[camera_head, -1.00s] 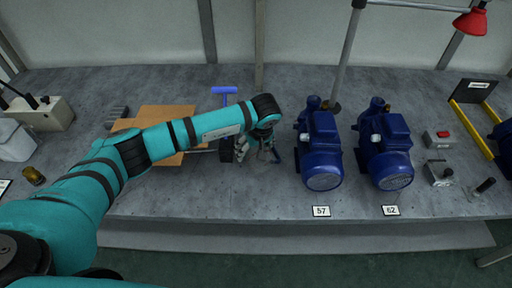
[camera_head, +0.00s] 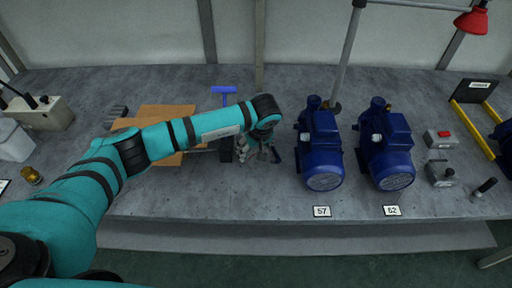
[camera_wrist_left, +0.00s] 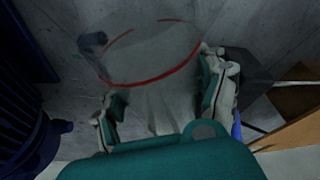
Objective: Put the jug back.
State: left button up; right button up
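A clear jug (camera_wrist_left: 150,55) with a red line around it shows in the left wrist view, its top towards the camera. A dark blue part juts from its left side. My left gripper (camera_wrist_left: 165,105) has one finger on each side of the jug, and the pads appear to press on its wall. In the head view my left gripper (camera_head: 258,152) is low over the bench, left of the blue motors. There the jug is mostly hidden by the gripper and too small to make out. Whether its base touches the bench is not clear. My right gripper is not in view.
Two blue motors (camera_head: 322,160) (camera_head: 387,155) stand right of the gripper, labelled 57 and 62. An orange-brown board (camera_head: 165,118) lies behind my left arm, near a blue T-shaped handle (camera_head: 224,91). Switch boxes (camera_head: 440,140) sit farther right. The bench (camera_head: 240,195) is clear in front.

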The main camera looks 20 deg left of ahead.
pick_arm(q)
jog(key=c, duration=0.3)
